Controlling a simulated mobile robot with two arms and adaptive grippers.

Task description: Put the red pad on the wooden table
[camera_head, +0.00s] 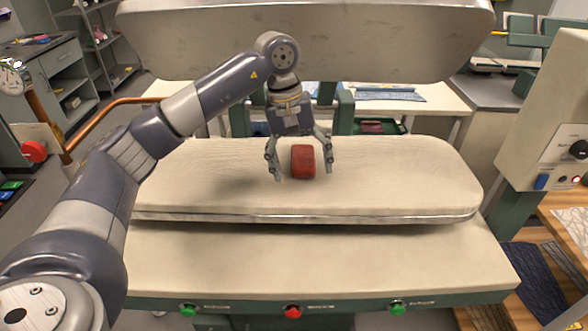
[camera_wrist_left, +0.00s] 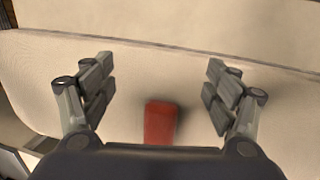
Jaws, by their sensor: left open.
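The red pad (camera_head: 303,161) is a small red block near the middle of the padded cream board of a press. My left gripper (camera_head: 304,176) is open, pointing down, with its fingers apart on either side of the pad in the head view. In the left wrist view, the pad (camera_wrist_left: 160,122) shows between the open fingers (camera_wrist_left: 160,82), nearer the palm side of the picture, and no finger touches it. The wooden table (camera_head: 560,215) is at the right edge of the head view, only partly visible. My right gripper is not in view.
The press's upper plate (camera_head: 300,40) hangs above and behind the board. Dark blue cloth (camera_head: 535,280) lies on the table. A copper-coloured handle bar (camera_head: 100,112) is at the left.

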